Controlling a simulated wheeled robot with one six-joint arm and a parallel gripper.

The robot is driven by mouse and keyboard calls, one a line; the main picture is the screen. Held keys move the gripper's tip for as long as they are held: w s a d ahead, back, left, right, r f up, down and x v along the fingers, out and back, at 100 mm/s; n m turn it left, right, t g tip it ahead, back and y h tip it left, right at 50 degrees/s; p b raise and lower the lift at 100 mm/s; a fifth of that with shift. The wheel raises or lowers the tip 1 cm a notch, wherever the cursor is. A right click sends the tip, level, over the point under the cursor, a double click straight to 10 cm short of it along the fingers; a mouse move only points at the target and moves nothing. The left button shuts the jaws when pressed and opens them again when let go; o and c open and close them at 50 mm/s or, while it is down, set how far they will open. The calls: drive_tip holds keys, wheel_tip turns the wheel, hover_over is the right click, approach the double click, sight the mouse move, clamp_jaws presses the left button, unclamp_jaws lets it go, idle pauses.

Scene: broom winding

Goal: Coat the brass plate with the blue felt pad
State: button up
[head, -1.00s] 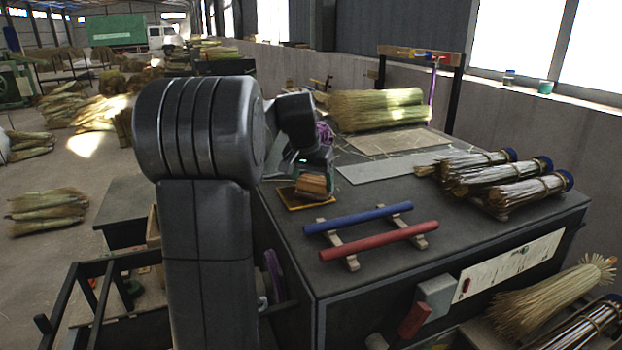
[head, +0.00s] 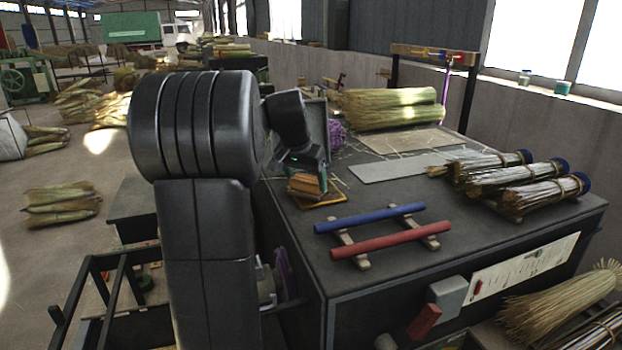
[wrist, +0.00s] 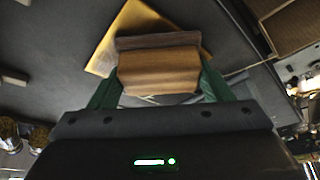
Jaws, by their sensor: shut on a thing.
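The brass plate (head: 337,194) is a flat yellow square on the dark bench top, near its left edge. It also shows at the top of the wrist view (wrist: 128,22), partly covered by the block. My gripper (head: 307,172) is shut on a wooden block (head: 305,186), its green fingers on both sides of it in the wrist view. There the block (wrist: 158,76) is tan with a grey-brown band along its far side. The block is over the left part of the plate; I cannot tell whether it touches. No blue felt shows; the block's underside is hidden.
A blue rod (head: 370,217) and a red rod (head: 378,243) lie on wooden rests right of the plate. Tied bundles (head: 515,180) lie further right. A grey sheet (head: 400,167) and straw stalks (head: 390,108) lie behind. Bare bench top lies between.

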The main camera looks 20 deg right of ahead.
sight(295, 185)
drive_tip(key=shift+w+a+r, duration=0.1)
drive_tip(key=shift+a, duration=1.55)
drive_tip(key=shift+w+d+p, duration=0.1)
drive_tip(key=shift+w+p, duration=0.25)
drive_tip(key=shift+w, duration=0.65)
drive_tip(key=shift+s+d+f+p, duration=0.15)
drive_tip(key=shift+d+p, duration=0.2)
drive_tip(key=shift+d, duration=0.65)
drive_tip(key=shift+s+d+f+p, duration=0.1)
drive_tip(key=shift+d+p, duration=0.2)
drive_tip(key=shift+d, duration=0.7)
drive_tip(key=shift+d+r+p, duration=0.15)
drive_tip(key=shift+d+p, duration=0.65)
drive_tip(key=shift+d, duration=1.15)
drive_tip(key=shift+r, duration=0.1)
drive_tip(key=shift+r, duration=2.95)
